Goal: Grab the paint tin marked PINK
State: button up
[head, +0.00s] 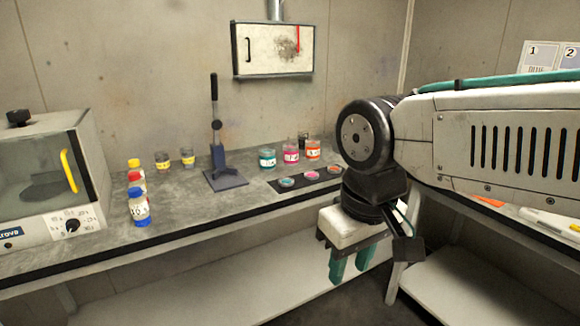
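A small tin with a pink band (291,151) stands upright on the grey bench, between a teal-banded tin (267,159) and an orange-banded tin (313,150). Its label lettering is too small to read. My gripper (351,268) hangs in front of the bench edge, to the right of and nearer than the pink tin. Its two teal fingers point down with a gap between them, and nothing shows in the gap. It is apart from the tins.
A dark strip with three paint discs (292,186) lies before the tins. A lever press (225,178) stands to their left. Several coloured-cap bottles (140,208), two yellow-labelled jars (162,161) and an oven (45,190) are farther left. My arm covers the bench's right part.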

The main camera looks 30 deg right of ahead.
aim_at(290, 150)
jog(key=z, duration=2.2)
jog(key=i, duration=1.4)
jog(key=u, duration=2.2)
